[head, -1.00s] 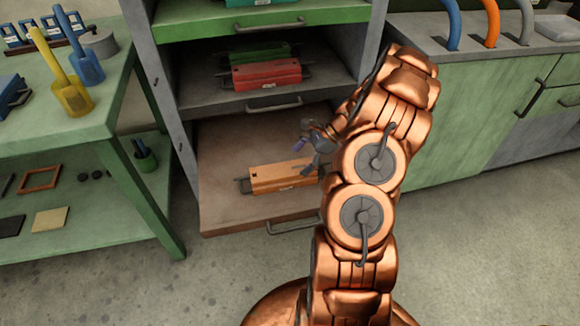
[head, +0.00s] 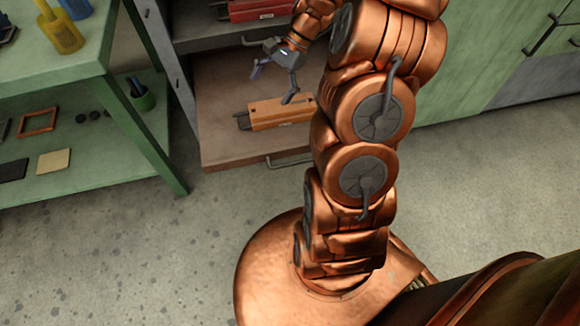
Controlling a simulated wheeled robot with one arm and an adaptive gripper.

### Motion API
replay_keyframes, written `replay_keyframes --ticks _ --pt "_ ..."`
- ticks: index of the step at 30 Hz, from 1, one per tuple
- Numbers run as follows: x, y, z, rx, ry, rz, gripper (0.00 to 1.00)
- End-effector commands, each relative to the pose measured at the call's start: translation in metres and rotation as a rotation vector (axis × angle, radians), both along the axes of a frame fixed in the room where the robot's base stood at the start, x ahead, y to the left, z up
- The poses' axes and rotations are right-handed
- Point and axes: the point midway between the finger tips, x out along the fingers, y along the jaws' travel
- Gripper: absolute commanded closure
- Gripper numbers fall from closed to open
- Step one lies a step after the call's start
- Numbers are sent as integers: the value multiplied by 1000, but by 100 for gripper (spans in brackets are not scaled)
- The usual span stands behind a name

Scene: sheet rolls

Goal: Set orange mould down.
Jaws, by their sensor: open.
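The orange mould (head: 282,113) is a long block with grey end rods. It lies flat on the pulled-out bottom drawer shelf (head: 225,148) of the grey cabinet. My gripper (head: 272,84) is open and empty, just above and behind the mould in the picture, with its fingers apart. One finger overlaps the mould's top edge in the view, and I cannot tell whether it touches. My arm hides the right end of the mould.
A red mould (head: 255,8) sits on the shelf above. A green workbench (head: 95,120) with a lower shelf stands at the left, holding a wooden frame (head: 37,123). Green cabinets (head: 480,70) stand at the right. The floor in front is clear.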

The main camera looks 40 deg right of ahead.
Motion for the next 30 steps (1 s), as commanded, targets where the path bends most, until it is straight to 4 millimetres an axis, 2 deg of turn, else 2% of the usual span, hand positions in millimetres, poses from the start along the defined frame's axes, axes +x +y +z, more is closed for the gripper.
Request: replay_keyframes --ticks 1,6,15,23,30 --pt "-7 18 10 -18 -17 71 0" --pt "-38 63 31 -80 -61 291 0" --pt "-106 118 58 -187 -131 662 0" --pt "-173 138 69 -275 -175 962 0" --pt "-227 137 72 -348 -205 1197 0"
